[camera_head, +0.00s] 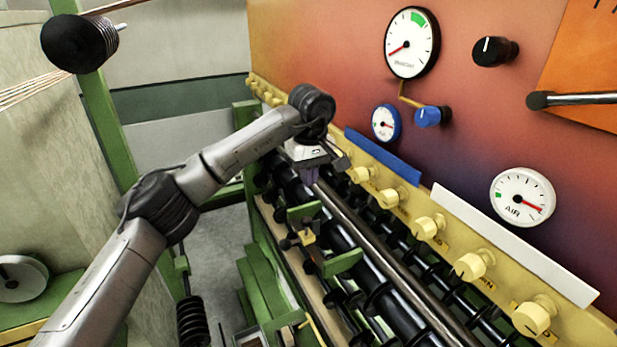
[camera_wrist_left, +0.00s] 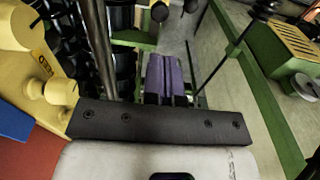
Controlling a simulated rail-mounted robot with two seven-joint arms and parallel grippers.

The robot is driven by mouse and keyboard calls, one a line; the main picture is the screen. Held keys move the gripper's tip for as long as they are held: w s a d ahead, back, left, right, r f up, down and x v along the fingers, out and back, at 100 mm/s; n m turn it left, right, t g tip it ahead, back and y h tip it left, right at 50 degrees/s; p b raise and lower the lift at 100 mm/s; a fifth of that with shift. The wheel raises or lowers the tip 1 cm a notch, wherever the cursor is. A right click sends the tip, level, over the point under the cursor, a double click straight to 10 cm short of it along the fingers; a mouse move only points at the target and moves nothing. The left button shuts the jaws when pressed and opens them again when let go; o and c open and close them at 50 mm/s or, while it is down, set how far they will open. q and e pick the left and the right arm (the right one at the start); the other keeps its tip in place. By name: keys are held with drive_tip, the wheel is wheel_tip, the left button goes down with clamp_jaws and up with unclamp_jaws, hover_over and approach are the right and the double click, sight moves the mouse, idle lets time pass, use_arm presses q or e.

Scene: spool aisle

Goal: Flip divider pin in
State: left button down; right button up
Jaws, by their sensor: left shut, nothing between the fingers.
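My left gripper (camera_head: 312,174) hangs over the black rollers (camera_head: 345,232) of the machine. Its purple fingers also show close together in the left wrist view (camera_wrist_left: 167,82), with nothing seen between them. A small yellow piece with dark knobs (camera_head: 307,238) sits on the green-bracketed bar, just below and nearer than the gripper, apart from it. A yellow knob-like end (camera_wrist_left: 159,12) shows beyond the fingertips in the wrist view. I cannot tell which small part is the divider pin. My right gripper is out of view.
A yellow rail with several cream knobs (camera_head: 427,227) runs along the right of the rollers, below a red panel with gauges (camera_head: 411,42). A long steel bar (camera_head: 372,246) lies beside the gripper. Green frame posts (camera_head: 100,120) stand left; grey floor (camera_head: 215,240) is open between.

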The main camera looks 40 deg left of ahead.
sight(307, 219)
use_arm(q)
drive_tip(key=f+p, duration=0.1)
drive_tip(key=f, duration=0.2)
drive_tip(key=f+p, duration=0.1)
drive_tip(key=f, duration=0.3)
drive_tip(key=f+p, duration=0.1)
drive_tip(key=f, duration=0.3)
drive_tip(key=shift+a, duration=0.3)
drive_tip(key=shift+f, duration=0.15)
drive_tip(key=shift+f, duration=0.1)
wheel_tip(307, 219, down, 2)
drive_tip(key=shift+w+f+b, duration=0.1)
drive_tip(key=shift+f+b, duration=0.15)
drive_tip(key=shift+b, duration=0.5)
drive_tip(key=shift+r, duration=0.1)
